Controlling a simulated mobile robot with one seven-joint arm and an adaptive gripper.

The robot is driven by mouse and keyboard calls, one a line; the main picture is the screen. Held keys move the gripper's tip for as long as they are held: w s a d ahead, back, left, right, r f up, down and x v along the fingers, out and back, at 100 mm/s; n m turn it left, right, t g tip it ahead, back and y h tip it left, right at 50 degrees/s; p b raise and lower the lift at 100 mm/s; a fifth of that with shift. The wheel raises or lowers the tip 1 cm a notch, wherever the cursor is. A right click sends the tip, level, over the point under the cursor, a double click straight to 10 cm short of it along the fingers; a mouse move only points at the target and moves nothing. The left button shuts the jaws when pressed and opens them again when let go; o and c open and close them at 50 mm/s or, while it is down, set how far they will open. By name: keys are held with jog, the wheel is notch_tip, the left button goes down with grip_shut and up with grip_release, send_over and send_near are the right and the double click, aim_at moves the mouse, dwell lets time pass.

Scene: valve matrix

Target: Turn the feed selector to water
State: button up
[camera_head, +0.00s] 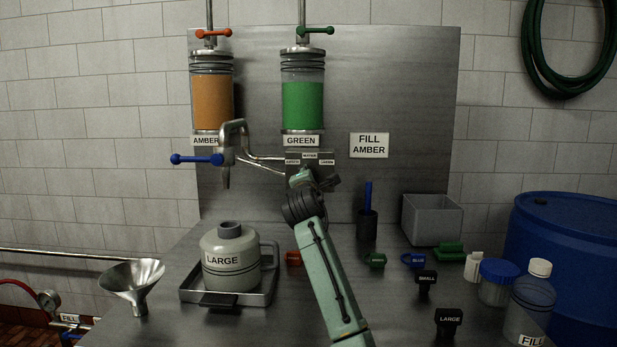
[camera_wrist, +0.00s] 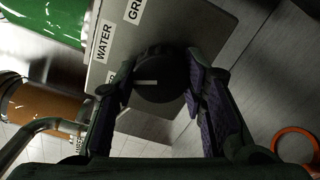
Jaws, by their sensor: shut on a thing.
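The feed selector is a dark round knob (camera_wrist: 165,85) on a steel box (camera_head: 322,158) below the green cylinder. Its white pointer line points left in the wrist view, which is roughly up on the box. The WATER label (camera_wrist: 103,42) is up and left of the knob there, and part of the GREEN label (camera_wrist: 134,14) is above. My gripper (camera_wrist: 160,76) is shut on the knob, one finger on each side. In the head view my gripper (camera_head: 314,182) hides the knob, but the WATER label (camera_head: 310,155) shows above it.
A blue-handled tap (camera_head: 197,159) and pipes are left of the box. A LARGE jug (camera_head: 231,260) stands on a tray (camera_head: 258,298), with a funnel (camera_head: 133,284) beside it. Tags, bottles and a grey bin (camera_head: 432,220) are to the right. A sign reads FILL AMBER (camera_head: 369,145).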

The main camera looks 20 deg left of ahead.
jog(key=shift+m+p, duration=0.45)
jog(key=shift+m, duration=1.75)
jog(key=o, duration=1.2)
jog(key=shift+c, duration=0.2)
jog(key=shift+s, duration=0.1)
jog(key=v, duration=1.2)
jog(key=shift+r, duration=0.1)
